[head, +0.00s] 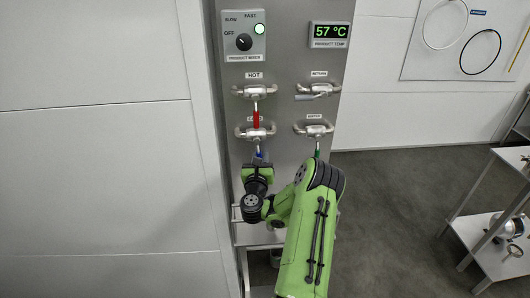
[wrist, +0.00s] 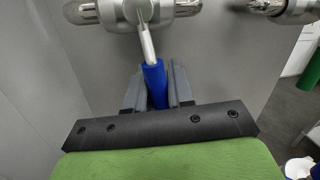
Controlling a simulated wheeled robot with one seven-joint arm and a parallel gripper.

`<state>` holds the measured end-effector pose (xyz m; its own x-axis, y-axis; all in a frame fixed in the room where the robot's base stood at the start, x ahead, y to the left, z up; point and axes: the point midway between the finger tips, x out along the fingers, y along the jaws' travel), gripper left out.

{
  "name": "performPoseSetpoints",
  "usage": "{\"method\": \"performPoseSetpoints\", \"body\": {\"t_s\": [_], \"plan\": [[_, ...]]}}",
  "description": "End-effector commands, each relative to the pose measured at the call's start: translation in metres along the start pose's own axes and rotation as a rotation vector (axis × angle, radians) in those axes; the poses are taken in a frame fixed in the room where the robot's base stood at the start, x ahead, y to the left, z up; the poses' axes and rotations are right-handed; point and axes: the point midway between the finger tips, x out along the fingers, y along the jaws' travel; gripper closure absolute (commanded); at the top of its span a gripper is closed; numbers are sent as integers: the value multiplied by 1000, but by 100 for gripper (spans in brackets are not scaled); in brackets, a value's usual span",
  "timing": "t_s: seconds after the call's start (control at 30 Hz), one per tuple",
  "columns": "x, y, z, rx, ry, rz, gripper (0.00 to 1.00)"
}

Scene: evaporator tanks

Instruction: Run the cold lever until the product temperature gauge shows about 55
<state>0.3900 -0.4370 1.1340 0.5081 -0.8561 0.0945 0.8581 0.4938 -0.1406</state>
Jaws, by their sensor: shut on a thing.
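The product temperature gauge (head: 330,35) reads 57 °C in green digits at the top right of the panel. The cold valve (head: 255,132) sits below the hot valve, its label partly hidden. Its blue-handled lever (wrist: 154,83) points down in the wrist view, and a bit of blue (head: 258,156) shows in the head view. My gripper (wrist: 156,98) is shut on the blue lever, with a dark finger on each side of it.
The hot valve (head: 254,91) has a red lever hanging down. The return valve (head: 318,89) and a green-levered valve (head: 314,129) are to the right. The product mixer knob (head: 244,42) is at top left, beside a lit lamp (head: 260,29). A shelf rack (head: 490,225) stands at far right.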

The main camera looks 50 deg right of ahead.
Motion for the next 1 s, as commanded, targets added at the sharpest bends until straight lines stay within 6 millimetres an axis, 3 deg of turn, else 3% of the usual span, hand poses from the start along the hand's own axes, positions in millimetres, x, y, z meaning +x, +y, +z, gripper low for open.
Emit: {"method": "performPoseSetpoints", "body": {"t_s": [0.3,0.87,0.9,1.0], "plan": [[-2,9,0,129,28,-7,100],[-2,11,0,159,33,-9,100],[-2,11,0,159,33,-9,75],[-2,11,0,158,32,-9,59]]}}
